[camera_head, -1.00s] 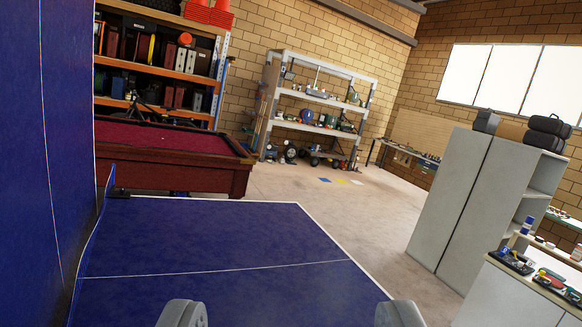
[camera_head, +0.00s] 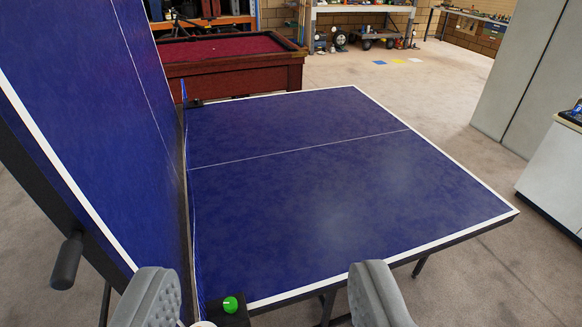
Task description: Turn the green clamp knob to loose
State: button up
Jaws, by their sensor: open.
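The green clamp knob (camera_head: 230,304) shows at the bottom of the view, small and round with a pale mark on its face. It sits on a dark clamp block (camera_head: 231,318) at the near end of the net (camera_head: 194,240), by the table's near edge. My gripper (camera_head: 262,290) is open, one grey padded finger on each side of the view. The knob shows between the fingers, nearer the left one. The gripper appears apart from it. The lower part of the clamp is cut off by the frame's bottom edge.
The blue table half (camera_head: 330,180) lies flat; the other half (camera_head: 90,110) stands folded up at left, with a dark handle (camera_head: 67,262) on its edge. A red pool table (camera_head: 235,58) stands behind. A grey cabinet (camera_head: 540,80) is at right. Carpet is clear at right.

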aim_at(230, 304)
jog(key=k, duration=1.15)
jog(key=u, duration=0.55)
jog(key=i, duration=2)
jog(key=z, duration=0.6)
